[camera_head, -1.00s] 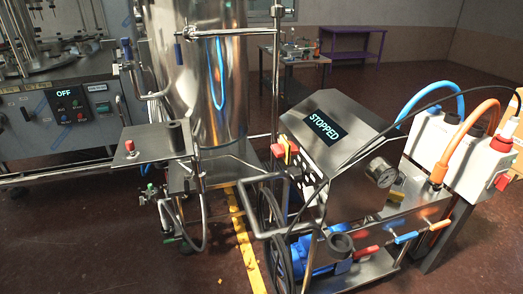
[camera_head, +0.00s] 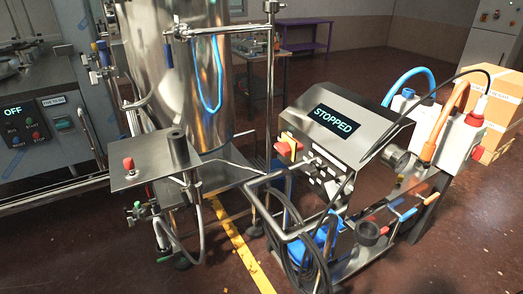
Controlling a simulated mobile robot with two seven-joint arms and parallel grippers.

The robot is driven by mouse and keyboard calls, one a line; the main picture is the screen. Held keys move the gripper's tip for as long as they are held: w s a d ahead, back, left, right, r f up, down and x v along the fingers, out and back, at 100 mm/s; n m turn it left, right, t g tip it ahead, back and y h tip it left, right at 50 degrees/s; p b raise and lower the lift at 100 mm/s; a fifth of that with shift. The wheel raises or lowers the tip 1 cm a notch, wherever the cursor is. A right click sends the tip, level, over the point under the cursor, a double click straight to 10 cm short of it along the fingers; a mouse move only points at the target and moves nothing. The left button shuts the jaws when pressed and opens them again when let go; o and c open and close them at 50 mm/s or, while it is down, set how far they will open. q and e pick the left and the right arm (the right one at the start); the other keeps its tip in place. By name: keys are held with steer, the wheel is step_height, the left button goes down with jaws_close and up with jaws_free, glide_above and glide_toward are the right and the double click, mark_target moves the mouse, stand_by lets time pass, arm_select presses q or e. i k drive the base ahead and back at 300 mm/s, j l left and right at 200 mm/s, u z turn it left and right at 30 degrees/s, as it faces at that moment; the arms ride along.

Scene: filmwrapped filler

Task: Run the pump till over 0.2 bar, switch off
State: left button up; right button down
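The pump cart stands right of centre, with a steel control box (camera_head: 365,125) on top. Its display (camera_head: 333,122) reads STOPPED. A red and yellow switch (camera_head: 288,147) sits on the box's left side, beside several small dark buttons or switches (camera_head: 322,178). A round gauge (camera_head: 396,160) is on the box's right side; its reading is too small to tell. The blue pump motor (camera_head: 325,232) is low in the cart frame, partly hidden by the frame and hoses. Neither of my grippers shows in the view.
A tall steel tank (camera_head: 190,80) stands left of the cart, with a small side table (camera_head: 150,163) carrying a red button. A machine panel (camera_head: 30,130) reading OFF is at far left. A cardboard box (camera_head: 495,95) is at right. Floor (camera_head: 470,235) at lower right is clear.

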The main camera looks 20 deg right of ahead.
mark_target(283, 148)
steer(key=j+z, duration=0.8)
steer(key=i+l+z, duration=0.2)
steer(key=i+z, duration=0.15)
steer(key=i, duration=0.15)
steer(key=i+l+z, duration=0.1)
steer(key=i+z, duration=0.25)
steer(key=i, duration=0.2)
